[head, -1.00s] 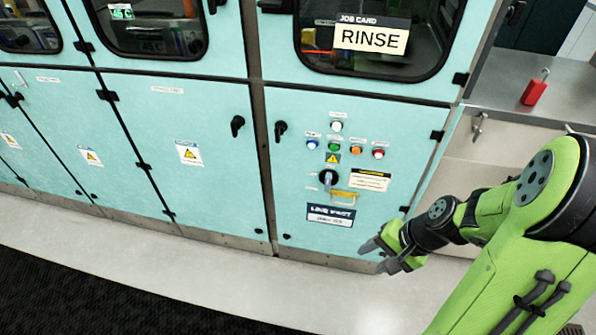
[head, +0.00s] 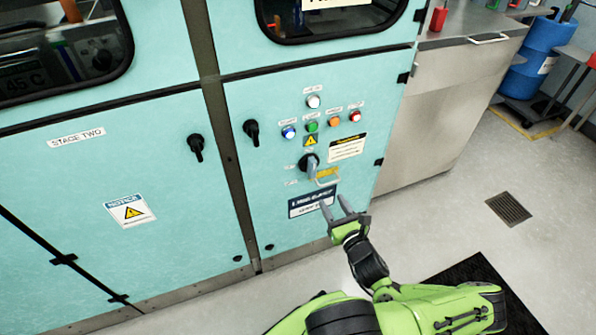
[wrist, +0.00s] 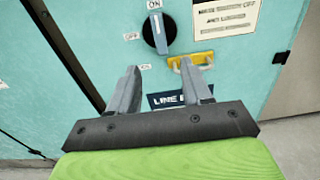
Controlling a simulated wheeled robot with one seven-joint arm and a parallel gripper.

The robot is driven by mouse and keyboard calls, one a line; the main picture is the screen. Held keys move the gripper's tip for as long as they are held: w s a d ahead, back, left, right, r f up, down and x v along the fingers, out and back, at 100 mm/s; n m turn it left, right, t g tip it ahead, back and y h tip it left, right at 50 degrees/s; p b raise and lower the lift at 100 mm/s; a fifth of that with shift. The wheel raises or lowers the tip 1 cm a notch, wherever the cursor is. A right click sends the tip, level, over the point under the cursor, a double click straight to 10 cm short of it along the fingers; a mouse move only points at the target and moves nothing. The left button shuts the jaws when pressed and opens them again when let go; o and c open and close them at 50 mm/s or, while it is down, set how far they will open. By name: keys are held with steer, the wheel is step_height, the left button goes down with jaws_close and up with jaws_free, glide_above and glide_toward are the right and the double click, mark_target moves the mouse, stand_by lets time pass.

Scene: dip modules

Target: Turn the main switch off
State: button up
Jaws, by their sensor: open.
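The main switch (head: 309,164) is a dark round rotary switch with a grey handle on the teal cabinet door. In the wrist view the switch (wrist: 157,33) has its handle nearly upright, in line with the ON label (wrist: 154,4); an OFF label (wrist: 131,36) is to its left. A yellow hasp with a pale metal loop (wrist: 190,63) sits just right of and below the switch. My gripper (head: 338,206) is open and empty, below the switch and in front of the line plate. In the wrist view its two fingers (wrist: 162,88) point up toward the switch, apart from it.
Above the switch are a white lamp (head: 313,101) and a row of coloured buttons (head: 334,122). Black door handles (head: 251,131) stick out to the left. A steel counter (head: 445,100) stands at the right. The floor (head: 440,200) at the right is open.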

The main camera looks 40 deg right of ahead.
mark_target(314, 172)
steer(key=b+x, duration=0.3)
steer(key=x, duration=1.2)
steer(key=shift+w, duration=0.1)
steer(key=shift+c, duration=0.2)
jaws_close()
